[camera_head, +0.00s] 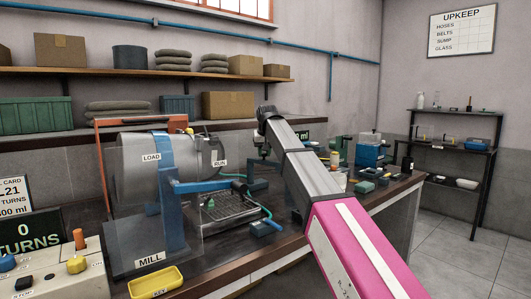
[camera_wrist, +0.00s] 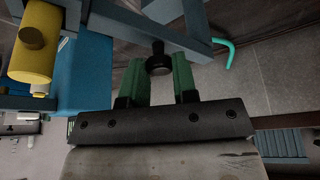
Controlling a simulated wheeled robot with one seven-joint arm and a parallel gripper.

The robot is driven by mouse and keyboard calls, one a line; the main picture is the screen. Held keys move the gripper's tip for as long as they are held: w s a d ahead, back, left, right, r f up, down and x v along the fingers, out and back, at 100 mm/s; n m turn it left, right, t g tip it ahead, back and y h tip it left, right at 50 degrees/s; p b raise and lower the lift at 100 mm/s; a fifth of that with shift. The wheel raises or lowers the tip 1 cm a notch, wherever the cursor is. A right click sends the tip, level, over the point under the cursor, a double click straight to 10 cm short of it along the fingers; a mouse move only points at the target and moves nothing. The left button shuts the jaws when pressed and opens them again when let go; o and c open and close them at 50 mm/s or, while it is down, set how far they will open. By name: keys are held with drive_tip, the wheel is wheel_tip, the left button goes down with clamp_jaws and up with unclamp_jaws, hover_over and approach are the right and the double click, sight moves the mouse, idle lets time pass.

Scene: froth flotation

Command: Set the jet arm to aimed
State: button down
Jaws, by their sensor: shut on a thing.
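In the wrist view, my gripper (camera_wrist: 157,64) has its two green fingers on either side of a small round black knob (camera_wrist: 158,58), shut on it. The knob sits by a blue-grey bar (camera_wrist: 120,28), which seems to be part of the jet arm; its full shape and angle are cut off. A turquoise bent tube (camera_wrist: 228,55) shows to the right. In the head view, my arm reaches over the bench and I cannot make out the fingers. A blue arm (camera_head: 205,185) with a black end sits at the mill's right, near a wire tray (camera_head: 220,207).
The mill drum (camera_head: 145,160) stands behind clear guards on the bench. A yellow tray (camera_head: 155,282) and a control box (camera_head: 60,275) are in front. Bottles and a blue device (camera_head: 370,152) stand to the right. In the wrist view, a yellow cylinder (camera_wrist: 31,55) is close at left.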

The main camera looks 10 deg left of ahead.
drive_tip(key=shift+s+a+m+t+h, duration=0.15)
drive_tip(key=shift+s+a+m+h, duration=0.3)
drive_tip(key=shift+m, duration=0.45)
drive_tip(key=shift+s+a+m+t+h, duration=0.2)
drive_tip(key=shift+s+m, duration=0.3)
drive_tip(key=shift+m, duration=0.4)
drive_tip(key=shift+s+a, duration=0.1)
drive_tip(key=shift+a, duration=0.05)
drive_tip(key=c, duration=0.9)
unclamp_jaws()
drive_tip(key=v, duration=1)
drive_tip(key=shift+r, duration=0.4)
drive_tip(key=shift+s, duration=0.15)
